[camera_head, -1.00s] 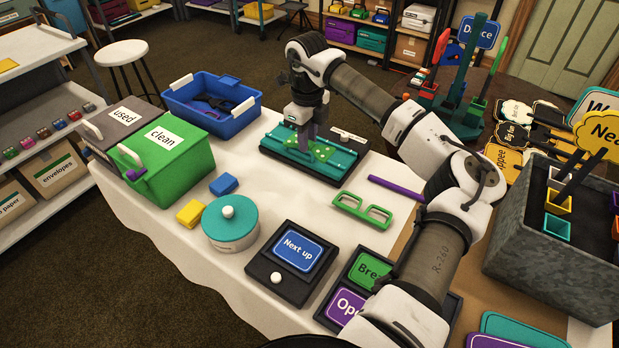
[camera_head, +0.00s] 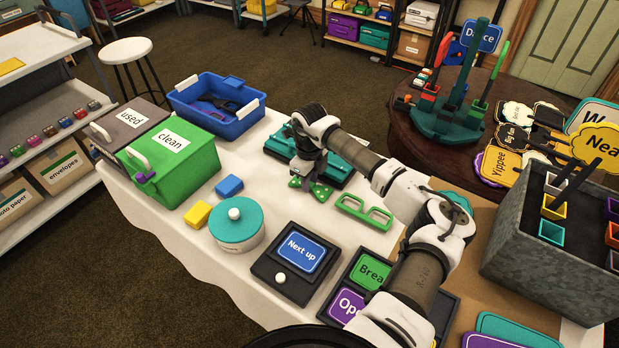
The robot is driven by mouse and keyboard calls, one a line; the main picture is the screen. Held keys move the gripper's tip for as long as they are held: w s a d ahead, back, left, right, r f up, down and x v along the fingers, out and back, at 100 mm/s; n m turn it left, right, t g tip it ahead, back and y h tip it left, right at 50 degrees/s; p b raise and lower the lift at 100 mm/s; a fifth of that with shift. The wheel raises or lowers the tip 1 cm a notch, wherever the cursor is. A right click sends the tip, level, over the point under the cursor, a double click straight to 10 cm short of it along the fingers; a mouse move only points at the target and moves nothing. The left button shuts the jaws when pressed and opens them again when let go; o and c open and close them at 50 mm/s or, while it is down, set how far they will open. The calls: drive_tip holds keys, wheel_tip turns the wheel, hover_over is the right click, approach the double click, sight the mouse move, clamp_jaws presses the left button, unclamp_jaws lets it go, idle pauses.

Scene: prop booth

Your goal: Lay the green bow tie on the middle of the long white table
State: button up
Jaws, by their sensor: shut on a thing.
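The green bow tie (camera_head: 296,183), with lighter dots, is in the jaws of my gripper (camera_head: 310,183). My gripper is shut on it, and its fingers hide part of the middle. The bow tie shows in front of the teal tray (camera_head: 277,148) and left of the green glasses. I cannot tell whether it touches the long white table (camera_head: 215,262) or hangs just above it.
Near the bow tie are the green glasses (camera_head: 364,212), a blue block (camera_head: 229,186), a teal-lidded round tin (camera_head: 237,236) and the "Next up" sign box (camera_head: 295,262). The green "clean" box (camera_head: 195,180) and blue bin (camera_head: 214,126) stand left. White cloth is bare around the bow tie.

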drive_tip(key=shift+f, duration=0.1)
drive_tip(key=o, duration=0.5)
drive_tip(key=shift+f, duration=0.1)
drive_tip(key=o, duration=0.4)
drive_tip(key=shift+o, duration=0.2)
wheel_tip(320, 180, up, 12)
drive_tip(key=b, duration=0.3)
drive_tip(key=shift+r, duration=0.25)
